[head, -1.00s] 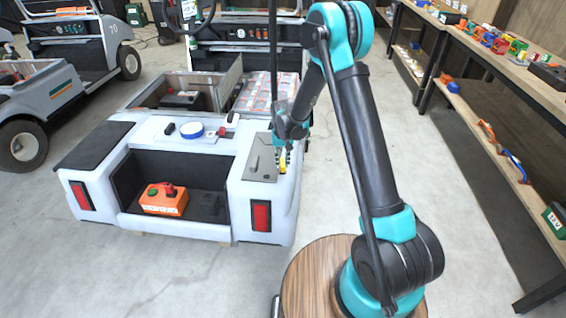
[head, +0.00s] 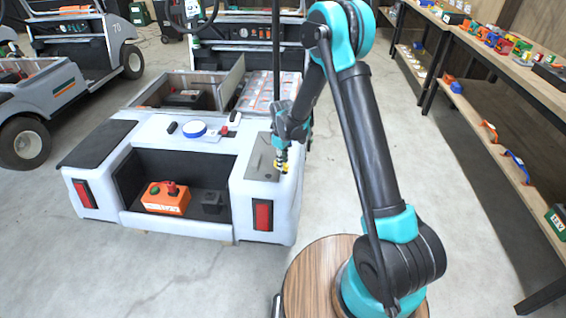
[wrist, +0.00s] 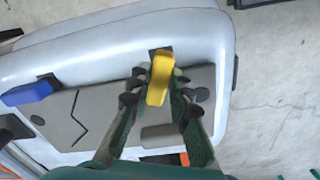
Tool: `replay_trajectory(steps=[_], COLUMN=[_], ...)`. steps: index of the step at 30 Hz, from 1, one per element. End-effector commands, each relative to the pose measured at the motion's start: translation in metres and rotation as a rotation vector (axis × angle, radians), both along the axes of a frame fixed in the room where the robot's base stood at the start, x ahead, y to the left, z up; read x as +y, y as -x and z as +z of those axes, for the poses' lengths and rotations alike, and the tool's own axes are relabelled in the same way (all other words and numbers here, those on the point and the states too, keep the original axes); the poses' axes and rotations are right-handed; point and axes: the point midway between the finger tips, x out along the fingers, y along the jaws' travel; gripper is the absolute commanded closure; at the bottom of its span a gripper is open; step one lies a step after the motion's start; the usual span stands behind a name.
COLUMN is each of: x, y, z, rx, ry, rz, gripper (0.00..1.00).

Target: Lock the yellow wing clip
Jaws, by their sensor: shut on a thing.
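The yellow wing clip (head: 284,169) is at the right rear corner of the white cart body (head: 170,225). In the wrist view the yellow wing clip (wrist: 160,78) stands at the edge of a grey plate, over a small dark slot in the white shell. My gripper (wrist: 157,90) is shut on it, one finger on each side. In the head view my gripper (head: 281,161) points down at this corner and hides part of the clip. A blue clip (wrist: 28,93) sits further left along the same plate edge, apart from my gripper.
The grey plate (wrist: 90,118) lies on the cart's corner. An orange box (head: 165,198) stands in the cart's rear bay, and a blue-rimmed round item (head: 193,129) lies on the deck. A shelf (head: 490,70) with parts runs along the right. Floor between is clear.

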Motion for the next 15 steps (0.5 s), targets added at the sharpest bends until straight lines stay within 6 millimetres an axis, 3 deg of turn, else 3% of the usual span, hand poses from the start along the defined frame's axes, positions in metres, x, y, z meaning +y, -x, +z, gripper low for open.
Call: replay_trajectory(steps=[15], x=[0.0012], y=[0.0040], z=[0.0001], rx=[0.000], ry=[-0.001], rz=[0.356], gripper=[1.00])
